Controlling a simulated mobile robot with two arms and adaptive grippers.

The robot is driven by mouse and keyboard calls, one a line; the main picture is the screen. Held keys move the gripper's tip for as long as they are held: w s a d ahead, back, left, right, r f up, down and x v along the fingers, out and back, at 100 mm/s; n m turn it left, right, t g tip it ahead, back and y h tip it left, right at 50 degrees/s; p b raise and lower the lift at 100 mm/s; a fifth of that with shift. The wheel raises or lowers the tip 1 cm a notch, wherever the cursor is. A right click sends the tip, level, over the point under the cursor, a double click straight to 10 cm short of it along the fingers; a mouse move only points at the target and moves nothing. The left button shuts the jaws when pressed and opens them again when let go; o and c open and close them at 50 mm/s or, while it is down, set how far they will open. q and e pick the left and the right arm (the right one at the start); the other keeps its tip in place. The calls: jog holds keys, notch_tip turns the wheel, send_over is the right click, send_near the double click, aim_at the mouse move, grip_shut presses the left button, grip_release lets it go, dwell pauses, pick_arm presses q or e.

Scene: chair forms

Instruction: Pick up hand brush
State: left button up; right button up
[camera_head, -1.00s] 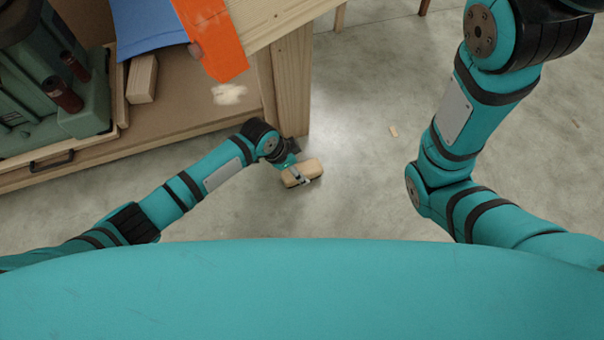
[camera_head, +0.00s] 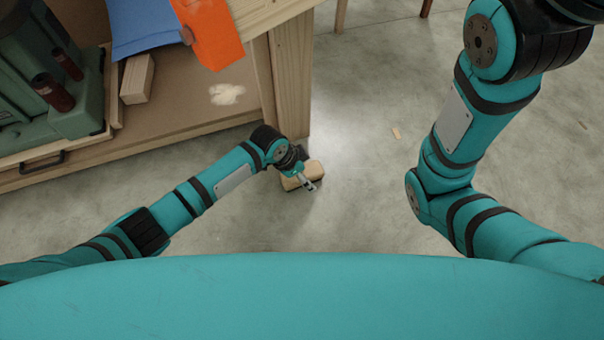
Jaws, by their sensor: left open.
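A light wooden block-like thing, which looks like the hand brush (camera_head: 289,184), is low beside the leg of the workbench, and seems to lie on the floor. Its bristles do not show. My left gripper (camera_head: 309,185) is open and over the brush, hiding its middle. One end of the brush shows left of the fingers, and another part shows behind them. I cannot tell whether the fingers touch it. My right gripper is out of view; only the right arm shows on the right.
The wooden workbench leg (camera_head: 291,80) stands just behind the brush. The bench's lower shelf (camera_head: 190,115) holds a green machine (camera_head: 75,105), a wood block (camera_head: 137,78) and pale shavings (camera_head: 227,94). An orange piece (camera_head: 212,35) hangs above. The concrete floor (camera_head: 350,200) to the right is mostly clear.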

pick_arm(q)
jog(key=shift+f, duration=0.1)
jog(key=c, duration=1.3)
jog(key=shift+c, duration=0.2)
